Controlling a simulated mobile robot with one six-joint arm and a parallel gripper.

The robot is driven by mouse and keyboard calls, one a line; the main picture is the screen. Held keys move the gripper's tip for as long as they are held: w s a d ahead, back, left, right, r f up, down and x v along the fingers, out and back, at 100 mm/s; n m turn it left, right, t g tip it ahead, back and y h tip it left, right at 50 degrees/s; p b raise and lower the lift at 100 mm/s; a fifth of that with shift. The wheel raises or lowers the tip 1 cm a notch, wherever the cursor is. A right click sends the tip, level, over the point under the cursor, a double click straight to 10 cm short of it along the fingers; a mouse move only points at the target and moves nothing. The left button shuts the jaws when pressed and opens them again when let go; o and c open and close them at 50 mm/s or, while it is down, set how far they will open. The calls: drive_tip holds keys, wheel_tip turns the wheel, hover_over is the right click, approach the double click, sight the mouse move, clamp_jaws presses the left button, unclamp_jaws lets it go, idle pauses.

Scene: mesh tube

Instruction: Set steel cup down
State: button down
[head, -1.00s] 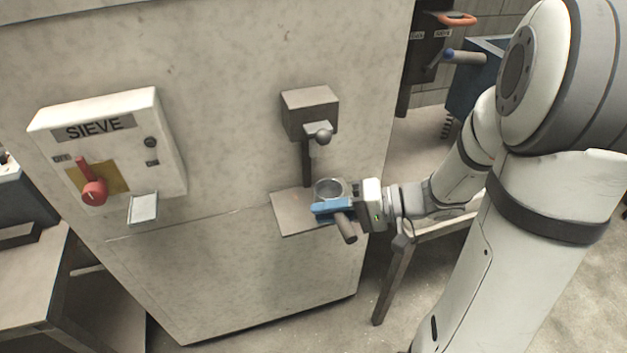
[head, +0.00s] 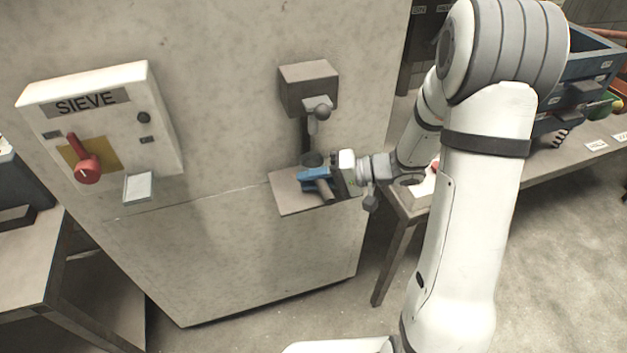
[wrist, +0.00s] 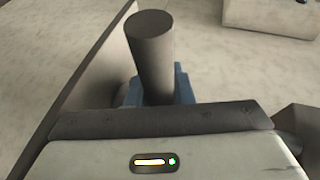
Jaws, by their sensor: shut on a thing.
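The steel cup (head: 313,159) shows as a small dark round rim just beyond my gripper, below the spout on the wall of the sieve cabinet.
The spout box with a ball-ended lever (head: 318,106) is right above the cup. The sieve panel with a red switch (head: 88,168) is at the left. A table (head: 400,205) with blue bins is at the right. The shelf's front left part is bare.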

drive_tip(key=shift+w+f, duration=0.15)
drive_tip(key=shift+w, duration=0.05)
drive_tip(key=shift+s, duration=0.1)
drive_tip(key=c, duration=1.3)
unclamp_jaws()
